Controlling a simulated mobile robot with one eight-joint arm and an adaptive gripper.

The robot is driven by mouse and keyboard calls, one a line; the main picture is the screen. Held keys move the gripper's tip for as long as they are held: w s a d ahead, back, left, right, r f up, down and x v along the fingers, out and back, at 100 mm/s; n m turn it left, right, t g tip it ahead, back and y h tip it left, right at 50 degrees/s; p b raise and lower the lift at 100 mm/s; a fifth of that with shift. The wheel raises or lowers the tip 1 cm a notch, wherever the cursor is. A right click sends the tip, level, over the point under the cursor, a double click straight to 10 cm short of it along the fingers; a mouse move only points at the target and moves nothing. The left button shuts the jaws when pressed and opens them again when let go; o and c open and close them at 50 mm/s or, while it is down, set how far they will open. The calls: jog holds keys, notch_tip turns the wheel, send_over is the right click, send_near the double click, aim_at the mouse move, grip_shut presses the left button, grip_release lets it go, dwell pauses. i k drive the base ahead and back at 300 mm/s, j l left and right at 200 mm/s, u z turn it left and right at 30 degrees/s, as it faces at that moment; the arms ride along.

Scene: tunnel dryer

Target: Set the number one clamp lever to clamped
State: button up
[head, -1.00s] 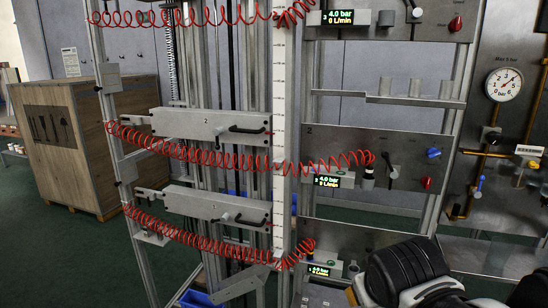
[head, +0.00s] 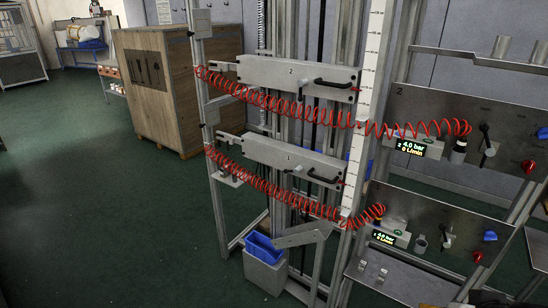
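The lower grey bar (head: 275,152), marked 1, is mounted across the upright rails in the head view. A small pale lever (head: 296,168) on its face slants down to the left. A black handle (head: 323,178) sits to the lever's right. The markings at the lever are too small to read. The upper bar (head: 270,72), marked 2, has a similar small lever (head: 301,90) pointing down and a black handle (head: 333,83). My gripper is not in view; only a dark piece that may be my arm shows at the bottom right edge.
Red coiled hoses (head: 262,186) hang across the bars. Valve panels (head: 430,210) with displays and knobs stand to the right. A bracket (head: 300,237) juts out above a grey bin (head: 265,272) with blue inside. A wooden crate (head: 170,95) stands behind left. The green floor (head: 90,190) is clear at left.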

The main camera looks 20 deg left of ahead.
aim_at(299, 169)
jog(key=i+j, duration=0.95)
jog(key=j+u, duration=0.05)
jog(key=j, duration=0.1)
